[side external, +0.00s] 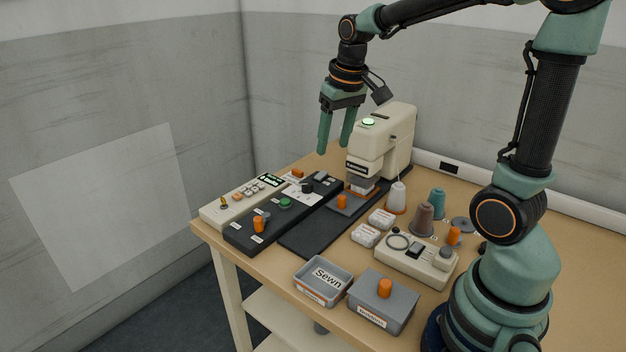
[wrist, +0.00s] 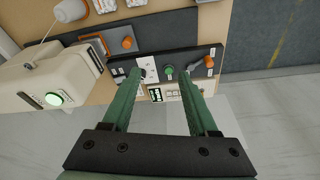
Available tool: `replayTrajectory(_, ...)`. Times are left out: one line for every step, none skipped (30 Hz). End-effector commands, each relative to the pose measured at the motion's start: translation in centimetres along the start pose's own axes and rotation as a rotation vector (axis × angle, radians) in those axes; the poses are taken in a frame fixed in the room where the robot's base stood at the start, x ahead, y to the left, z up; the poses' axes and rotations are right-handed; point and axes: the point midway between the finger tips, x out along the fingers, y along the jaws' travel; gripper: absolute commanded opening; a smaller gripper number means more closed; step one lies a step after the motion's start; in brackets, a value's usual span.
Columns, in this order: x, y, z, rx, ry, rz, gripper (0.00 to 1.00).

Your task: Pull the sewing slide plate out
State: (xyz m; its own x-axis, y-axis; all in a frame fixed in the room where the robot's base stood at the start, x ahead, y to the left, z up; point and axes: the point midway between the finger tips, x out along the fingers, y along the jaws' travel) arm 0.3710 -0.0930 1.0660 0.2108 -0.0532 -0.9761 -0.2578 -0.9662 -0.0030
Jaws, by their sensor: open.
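The sewing slide plate (side external: 350,208) is a flat grey plate with an upright orange knob (side external: 342,201). It lies on the dark bed in front of the cream sewing machine (side external: 390,140). In the wrist view the plate (wrist: 113,42) and its orange knob (wrist: 127,42) show at the upper left, left of my fingers. My gripper (side external: 335,148) is open and empty, pointing down in the air, above and to the left of the plate in the side view. In the wrist view my fingers (wrist: 160,74) point toward the black control panel.
A black panel (side external: 272,228) with a green button and orange knob and a cream panel (side external: 222,208) lie left. Thread cones (side external: 423,218), white bobbin boxes (side external: 366,235), a cream control box (side external: 415,262), a grey "Sewn" tray (side external: 309,292) and a lidded grey box (side external: 382,310) stand right and in front.

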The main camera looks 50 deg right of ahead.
Motion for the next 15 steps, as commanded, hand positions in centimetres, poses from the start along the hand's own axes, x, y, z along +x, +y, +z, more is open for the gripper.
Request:
replayTrajectory(1.1, 1.1, -0.8, 0.029, -0.034, 0.006, 0.59)
replayTrajectory(1.7, 1.7, -1.3, 0.044, -0.050, 0.009, 0.59)
replayTrajectory(2.5, 2.5, -1.9, 0.064, -0.070, 0.012, 0.59)
replayTrajectory(3.1, 3.1, -2.3, 0.079, -0.086, 0.015, 0.59)
replayTrajectory(3.7, 3.7, -2.6, 0.094, -0.103, 0.017, 0.59)
replayTrajectory(4.5, 4.5, -3.1, 0.113, -0.121, 0.019, 0.59)
replayTrajectory(5.2, 5.1, -3.4, 0.126, -0.135, 0.021, 0.59)
replayTrajectory(5.8, 5.7, -3.6, 0.139, -0.148, 0.022, 0.59)
replayTrajectory(6.5, 6.3, -3.8, 0.154, -0.164, 0.023, 0.59)
replayTrajectory(7.0, 6.8, -4.0, 0.164, -0.175, 0.024, 0.59)
replayTrajectory(7.5, 7.2, -4.1, 0.173, -0.184, 0.024, 0.59)
replayTrajectory(8.0, 7.7, -4.2, 0.184, -0.195, 0.025, 0.59)
replayTrajectory(8.3, 8.0, -4.3, 0.190, -0.200, 0.025, 0.59)
replayTrajectory(8.6, 8.2, -4.4, 0.195, -0.207, 0.025, 0.59)
replayTrajectory(8.8, 8.5, -4.5, 0.201, -0.211, 0.026, 0.59)
